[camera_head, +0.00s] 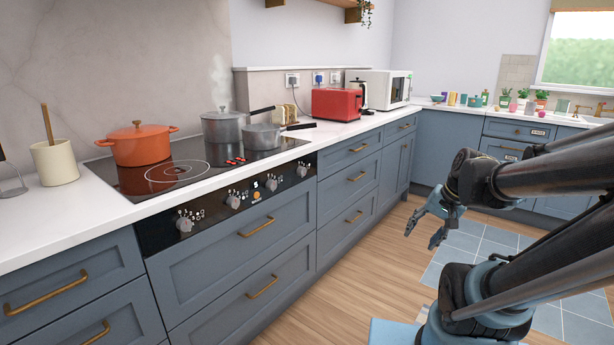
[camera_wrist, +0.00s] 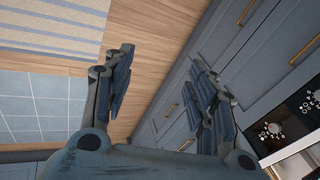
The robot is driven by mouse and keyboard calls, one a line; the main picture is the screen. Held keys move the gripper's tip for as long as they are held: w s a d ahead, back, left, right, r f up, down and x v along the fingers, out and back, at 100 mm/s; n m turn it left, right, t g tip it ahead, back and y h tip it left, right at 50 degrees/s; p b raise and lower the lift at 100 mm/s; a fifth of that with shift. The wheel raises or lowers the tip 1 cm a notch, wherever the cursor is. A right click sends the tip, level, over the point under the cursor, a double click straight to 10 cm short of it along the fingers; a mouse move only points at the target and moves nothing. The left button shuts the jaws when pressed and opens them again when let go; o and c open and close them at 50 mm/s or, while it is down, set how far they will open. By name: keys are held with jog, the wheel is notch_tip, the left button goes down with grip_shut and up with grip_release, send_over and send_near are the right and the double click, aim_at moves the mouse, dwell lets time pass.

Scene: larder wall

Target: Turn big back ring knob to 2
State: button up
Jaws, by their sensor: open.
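The black control panel (camera_head: 232,198) on the hob's front carries several grey knobs in a row, with a small lit display and an orange button between them. The leftmost knob (camera_head: 184,224) and another knob (camera_head: 234,201) show clearly; two more sit to the right (camera_head: 271,184). Their markings are too small to read, and I cannot tell which knob is the big back ring's. My gripper (camera_head: 424,226) is open and empty, above the floor and well right of the panel. In the wrist view my gripper (camera_wrist: 160,95) is also open, with a knob (camera_wrist: 274,129) at the right.
An orange pot (camera_head: 138,146), a steaming grey pot (camera_head: 223,128) and a saucepan (camera_head: 262,137) stand on the black hob (camera_head: 205,167). A red toaster (camera_head: 337,104) stands farther right. Drawer handles (camera_head: 257,227) stick out below the panel. The wooden floor between is clear.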

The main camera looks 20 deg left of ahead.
jog(key=w+a+r+m+t+y, duration=0.15)
jog(key=w+a+m+y, duration=0.25)
jog(key=w+a, duration=0.5)
jog(key=w+a+r+m+y, duration=0.3)
jog(key=w+a+y, duration=0.1)
jog(key=w+a, duration=0.5)
jog(key=m+t+y, duration=0.1)
jog(key=m+y, duration=0.4)
jog(key=m, duration=0.4)
send_near(305, 172)
jog(key=x, duration=0.9)
jog(key=shift+s, duration=0.2)
jog(key=shift+c, duration=0.3)
jog(key=shift+w, duration=0.1)
jog(key=c, duration=1)
